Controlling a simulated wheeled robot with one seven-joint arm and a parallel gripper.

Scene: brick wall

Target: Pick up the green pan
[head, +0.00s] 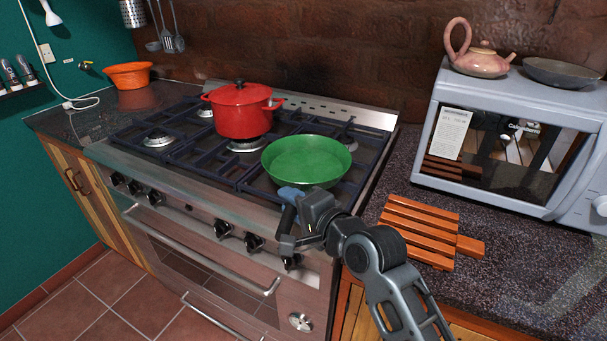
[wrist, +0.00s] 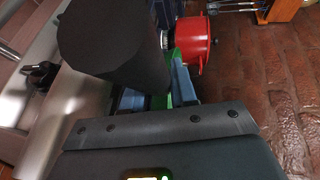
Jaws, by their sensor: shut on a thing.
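The green pan (head: 306,160) is at the front right of the stove, over the grate, roughly level. I cannot tell whether it touches the grate. My gripper (head: 290,196) is at the near edge of the pan, over the stove's front edge, and is shut on the pan's handle side. The handle is mostly hidden by the gripper in the head view. In the wrist view a thick dark cylinder (wrist: 115,40), apparently the handle, sticks up close to the camera. A strip of green pan (wrist: 169,62) shows by the blue fingers.
A red lidded pot (head: 240,112) stands on the stove behind and left of the pan. A wooden slatted board (head: 415,230) lies on the counter (head: 510,255) to the right. A microwave (head: 430,165) stands behind it, with a teapot (head: 480,62) and grey dish (head: 561,73) on top.

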